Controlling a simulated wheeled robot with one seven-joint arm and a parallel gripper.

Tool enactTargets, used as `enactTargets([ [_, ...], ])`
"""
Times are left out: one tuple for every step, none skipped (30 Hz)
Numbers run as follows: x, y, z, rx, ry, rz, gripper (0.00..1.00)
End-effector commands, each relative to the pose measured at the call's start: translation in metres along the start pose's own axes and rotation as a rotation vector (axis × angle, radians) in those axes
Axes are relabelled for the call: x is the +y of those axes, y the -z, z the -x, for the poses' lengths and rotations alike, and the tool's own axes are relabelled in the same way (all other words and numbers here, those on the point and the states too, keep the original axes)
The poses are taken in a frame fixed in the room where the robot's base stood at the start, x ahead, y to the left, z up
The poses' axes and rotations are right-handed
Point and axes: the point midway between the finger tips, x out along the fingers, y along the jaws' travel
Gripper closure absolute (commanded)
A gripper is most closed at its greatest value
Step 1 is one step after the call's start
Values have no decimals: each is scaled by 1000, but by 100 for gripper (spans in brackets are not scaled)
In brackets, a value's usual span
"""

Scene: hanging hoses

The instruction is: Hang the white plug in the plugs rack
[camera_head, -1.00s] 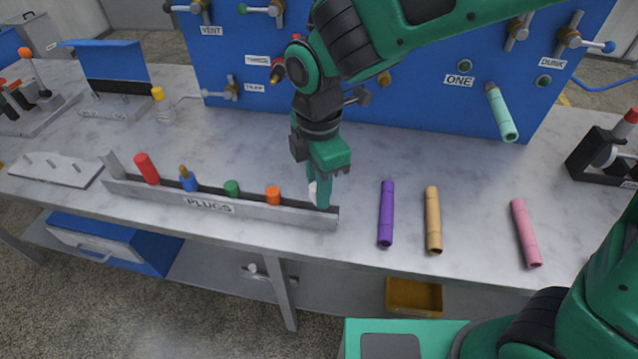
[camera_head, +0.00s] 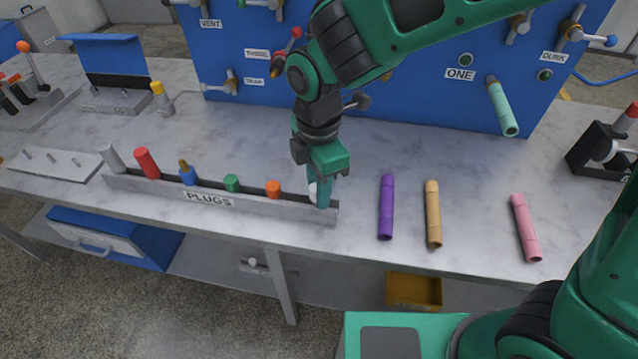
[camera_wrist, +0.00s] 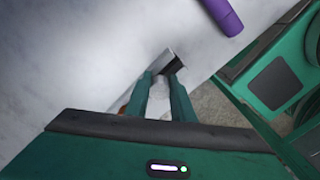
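The plugs rack (camera_head: 258,206) is a long grey rail labelled PLUGS along the front of the bench. Red (camera_head: 147,162), blue (camera_head: 188,176), green (camera_head: 232,183) and orange (camera_head: 273,189) plugs stand in it from left to right. My gripper (camera_head: 320,194) points down at the rack's right end. The white plug (camera_head: 312,191) shows beside the finger there, mostly hidden. In the wrist view the white plug (camera_wrist: 158,99) is between the two fingers, which appear shut on it. Whether it is seated in the rack is hidden.
Purple (camera_head: 386,207), tan (camera_head: 433,213) and pink (camera_head: 525,227) tubes lie on the bench right of the rack. A blue panel (camera_head: 430,105) with valves and a hanging mint hose (camera_head: 502,108) stands behind. A grey peg plate (camera_head: 50,165) lies at left.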

Motion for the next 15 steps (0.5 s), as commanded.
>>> enactTargets([
  [0,0,0,0,0,0,66],
  [0,0,0,0,0,0,59],
  [0,0,0,0,0,0,56],
  [0,0,0,0,0,0,56],
  [0,0,0,0,0,0,56],
  [0,0,0,0,1,0,56],
  [0,0,0,0,1,0,56],
  [0,0,0,0,1,0,56],
  [0,0,0,0,1,0,56],
  [0,0,0,0,0,0,56],
  [0,0,2,0,0,0,56],
  [0,0,4,0,0,0,56],
  [0,0,6,0,-1,0,56],
  [0,0,9,0,-1,0,56],
  [1,0,14,1,-2,-1,56],
])
